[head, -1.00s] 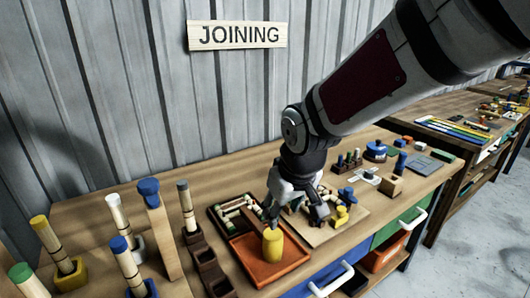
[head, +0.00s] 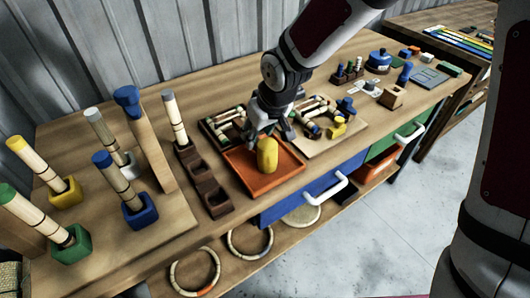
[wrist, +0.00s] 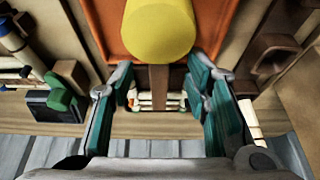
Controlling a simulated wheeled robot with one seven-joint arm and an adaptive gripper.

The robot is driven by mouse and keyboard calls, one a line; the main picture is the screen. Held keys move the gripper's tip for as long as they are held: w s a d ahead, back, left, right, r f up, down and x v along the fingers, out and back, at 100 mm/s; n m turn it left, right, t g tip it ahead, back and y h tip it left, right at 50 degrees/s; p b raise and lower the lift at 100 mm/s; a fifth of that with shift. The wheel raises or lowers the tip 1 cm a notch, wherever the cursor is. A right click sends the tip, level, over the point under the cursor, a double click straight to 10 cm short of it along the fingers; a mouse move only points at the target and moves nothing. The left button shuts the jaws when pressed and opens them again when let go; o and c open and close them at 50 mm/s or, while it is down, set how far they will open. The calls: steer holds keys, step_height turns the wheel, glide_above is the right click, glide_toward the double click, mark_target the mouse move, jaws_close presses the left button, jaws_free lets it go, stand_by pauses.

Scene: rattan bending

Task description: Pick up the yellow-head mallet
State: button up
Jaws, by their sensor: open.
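The yellow-head mallet's yellow head (head: 267,155) shows as a rounded cylinder in the orange tray (head: 280,184). In the wrist view the head (wrist: 158,28) lies at the top middle, just beyond my fingertips. A brown strip (wrist: 158,77) that looks like its handle runs from the head toward the space between my fingers. My gripper (head: 272,130) is just behind the head, low over the tray. In the wrist view the green-padded fingers (wrist: 163,85) are spread apart, one on each side of the strip, with visible gaps. I cannot tell the exact height between fingers and handle.
A dark brown slotted holder (head: 203,180) stands just left of the tray. A dark tray of rods (head: 222,124) is behind, and a board with small parts (head: 330,145) is to the right. Colour-tipped rods stand in blocks at left. Rings (head: 250,240) lie on the lower shelf.

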steer(key=x, duration=0.5)
steer(key=shift+w, duration=0.1)
jaws_close()
